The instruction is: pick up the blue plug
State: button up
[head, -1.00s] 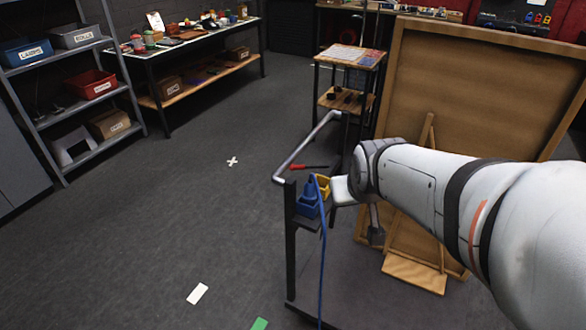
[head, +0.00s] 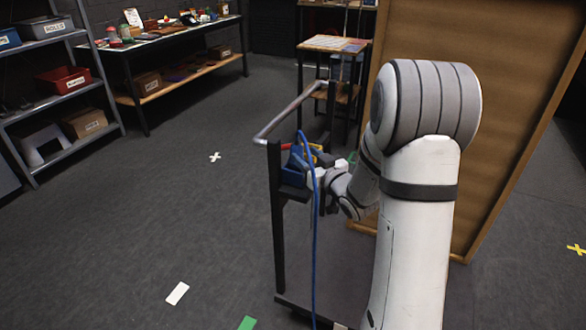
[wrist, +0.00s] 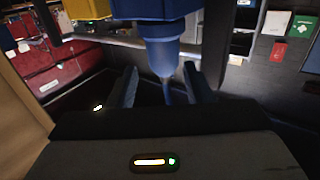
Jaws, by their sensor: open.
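The blue plug (head: 297,161) sits on the small shelf at the top of the cart's dark post in the head view, with its blue cable (head: 315,240) hanging down. In the wrist view the blue plug (wrist: 163,52) fills the top middle, and its narrower neck and cable run down toward the gap between my fingers. My gripper (wrist: 160,75) is open, with one finger on each side of the neck and cable. I cannot tell whether either finger touches it. In the head view my gripper (head: 316,176) is right beside the plug, partly hidden by my wrist.
A yellow object (head: 316,148) is close behind the plug, also at the wrist view's top left (wrist: 75,9). The cart's metal handle (head: 290,115) rises beside the plug. A large brown board (head: 510,110) stands at right. The floor at left is open.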

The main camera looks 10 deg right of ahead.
aim_at(293, 145)
jog(key=x, duration=0.7)
jog(key=shift+s+a, duration=0.15)
jog(key=shift+a, duration=0.05)
jog(key=shift+c, duration=0.6)
grip_shut()
